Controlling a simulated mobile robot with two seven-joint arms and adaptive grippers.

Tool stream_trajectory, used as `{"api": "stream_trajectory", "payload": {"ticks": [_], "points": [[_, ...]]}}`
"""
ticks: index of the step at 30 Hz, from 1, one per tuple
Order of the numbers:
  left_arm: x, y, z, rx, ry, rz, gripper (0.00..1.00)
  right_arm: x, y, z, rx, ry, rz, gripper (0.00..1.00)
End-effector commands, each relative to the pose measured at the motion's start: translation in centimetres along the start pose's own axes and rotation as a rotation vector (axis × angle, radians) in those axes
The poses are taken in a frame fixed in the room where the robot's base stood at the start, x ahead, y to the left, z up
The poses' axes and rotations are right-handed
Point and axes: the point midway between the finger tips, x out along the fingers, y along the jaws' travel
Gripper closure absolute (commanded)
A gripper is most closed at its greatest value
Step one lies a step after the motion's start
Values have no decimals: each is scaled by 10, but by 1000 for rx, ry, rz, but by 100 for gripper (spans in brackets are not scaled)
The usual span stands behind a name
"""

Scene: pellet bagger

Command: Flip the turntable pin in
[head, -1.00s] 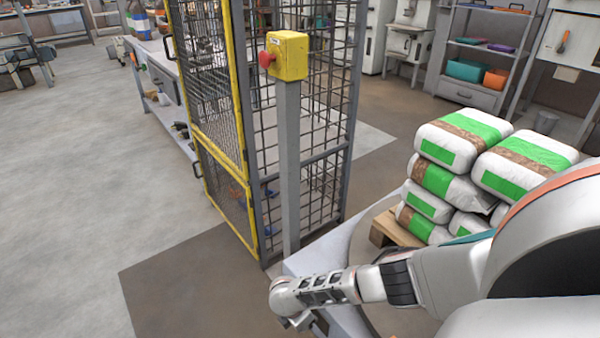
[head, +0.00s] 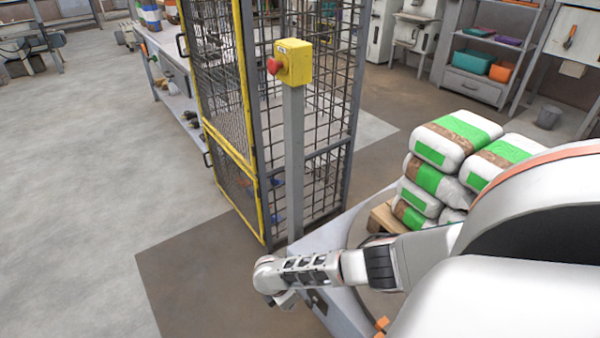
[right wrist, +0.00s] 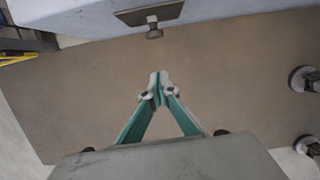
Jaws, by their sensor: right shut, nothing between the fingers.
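The turntable (head: 335,235) is a light grey base with a round top, at the lower middle of the head view, partly hidden by my right arm. On its side is a dark plate (head: 317,302). In the right wrist view a dark plate with a small knob-like pin (right wrist: 154,30) shows on the pale side of the base. My right gripper (head: 284,299) is beside the base's near left side, pointing downward. In the right wrist view its teal fingers (right wrist: 158,84) meet at the tips, empty, apart from the pin. My left gripper is not in view.
A wire cage with a yellow frame (head: 257,190) and a post with a yellow box and red button (head: 293,62) stand just behind my right gripper. White and green bags (head: 455,135) are stacked on a pallet on the turntable. Open floor (head: 90,200) lies to the left.

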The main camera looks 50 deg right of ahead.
Motion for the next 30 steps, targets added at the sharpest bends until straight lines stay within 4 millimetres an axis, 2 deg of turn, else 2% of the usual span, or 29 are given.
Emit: {"api": "stream_trajectory", "payload": {"ticks": [1, 4, 12, 26, 29, 30], "points": [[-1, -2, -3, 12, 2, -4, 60, -13, 4, 1, 2, 2, 8, 100], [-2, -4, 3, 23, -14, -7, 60, -18, 2, 0, 1, 1, 4, 100], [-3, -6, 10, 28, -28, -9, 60, -17, -3, 0, -2, -1, -5, 100], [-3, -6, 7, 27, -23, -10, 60, -20, 0, 0, 0, 0, -1, 100], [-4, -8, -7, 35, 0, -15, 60, -39, 14, 2, 6, 5, 25, 100], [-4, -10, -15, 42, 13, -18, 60, -54, 26, 3, 11, 9, 45, 100]]}}
